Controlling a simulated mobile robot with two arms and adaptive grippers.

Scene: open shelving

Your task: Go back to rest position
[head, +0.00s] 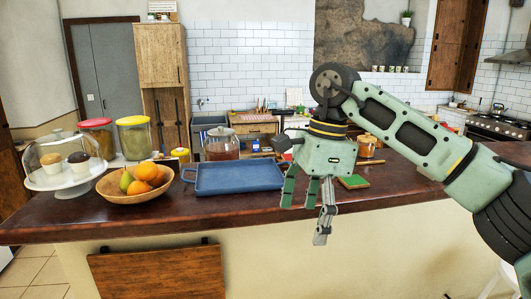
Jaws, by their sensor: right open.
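My right arm comes in from the right of the head view. Its gripper (306,208) hangs with fingers pointing down over the front part of the kitchen counter (400,188). The fingers are spread and nothing shows between them. The gripper is just right of a blue tray (238,177), which looks empty. A small green item (353,181) lies on the counter behind and right of the fingers. My left gripper does not show.
A wooden bowl of fruit (136,196), a domed cake stand (62,184), a red-lidded jar (98,138), a yellow-lidded jar (135,139) and a glass pot (221,146) stand on the counter's left half. A copper-coloured pot (366,146) stands behind the gripper. The counter's front strip is clear.

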